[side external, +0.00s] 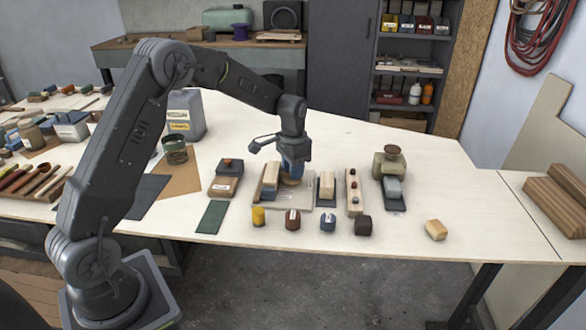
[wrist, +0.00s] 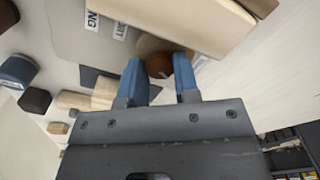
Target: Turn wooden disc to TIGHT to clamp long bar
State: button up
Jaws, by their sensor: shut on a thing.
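In the side view my gripper (side external: 291,168) points down over a pale board (side external: 297,202) on the bench. In the wrist view its two blue fingertips (wrist: 160,70) are shut on a round brown knob (wrist: 158,65). The knob stands on a pale wooden disc (wrist: 149,44), mostly hidden by the fingers and a bar. A long pale wooden bar (wrist: 195,22) crosses above the disc in the wrist view. Two white labels lie beside it; one ends in "NG" (wrist: 92,20), the other (wrist: 120,31) is partly covered and hard to read. The disc's pointing direction cannot be told.
Blocks on dark bases stand left (side external: 225,180) and right (side external: 326,186) of the board. Several small coloured blocks, including a yellow one (side external: 258,216), line the front. A grey-topped clamp-like piece (side external: 392,178) stands further right. The bench's right part is mostly clear.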

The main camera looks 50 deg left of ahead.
jog(key=shift+n, duration=2.9)
jog(key=shift+r, duration=0.1)
jog(key=o, duration=0.7)
jog(key=shift+c, duration=0.2)
notch_tip(320, 180, up, 14)
